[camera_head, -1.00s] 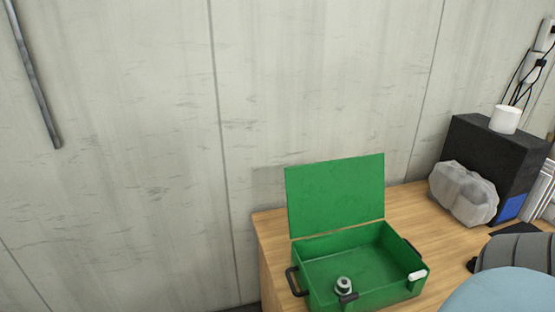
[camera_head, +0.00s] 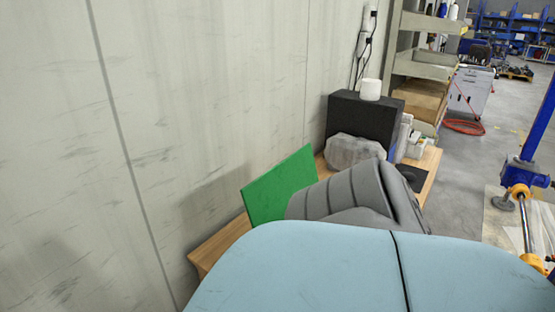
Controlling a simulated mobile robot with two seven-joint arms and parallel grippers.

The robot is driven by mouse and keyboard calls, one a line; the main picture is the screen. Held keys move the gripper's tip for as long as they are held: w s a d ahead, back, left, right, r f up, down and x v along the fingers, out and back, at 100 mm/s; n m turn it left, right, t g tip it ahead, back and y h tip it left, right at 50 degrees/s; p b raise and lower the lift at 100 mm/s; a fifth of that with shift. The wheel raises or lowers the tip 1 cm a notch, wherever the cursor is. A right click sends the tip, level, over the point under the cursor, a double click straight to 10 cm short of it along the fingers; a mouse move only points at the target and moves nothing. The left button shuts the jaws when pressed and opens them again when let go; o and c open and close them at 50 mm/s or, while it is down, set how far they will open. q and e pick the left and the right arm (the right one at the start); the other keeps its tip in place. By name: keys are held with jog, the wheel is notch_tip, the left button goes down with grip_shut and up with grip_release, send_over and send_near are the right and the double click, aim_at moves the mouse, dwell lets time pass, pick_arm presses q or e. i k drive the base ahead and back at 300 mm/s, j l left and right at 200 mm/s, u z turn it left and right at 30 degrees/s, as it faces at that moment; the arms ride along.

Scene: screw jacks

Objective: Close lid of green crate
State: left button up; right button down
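The green crate's lid (camera_head: 280,187) stands raised near the wall, so it is open. It shows as a slanted green panel in the head view. The crate's body is hidden behind a grey ribbed shape and a light blue rounded surface in the foreground. Neither of my grippers is in view.
The wooden table (camera_head: 218,243) runs along the concrete wall. A black box (camera_head: 355,117) with a white cup (camera_head: 371,89) on top and a wrapped grey lump (camera_head: 352,151) stand beyond the lid. The grey ribbed shape (camera_head: 335,197) and light blue surface (camera_head: 300,265) block the near side. Open floor lies right.

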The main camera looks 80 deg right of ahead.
aim_at(266, 199)
jog(key=i+z, duration=0.15)
jog(key=z, duration=0.25)
jog(key=i+z, duration=0.2)
jog(key=z, duration=0.15)
jog(key=i+j+z, duration=0.1)
jog(key=z, duration=0.3)
jog(key=i+j+z, duration=0.15)
jog(key=z, duration=0.25)
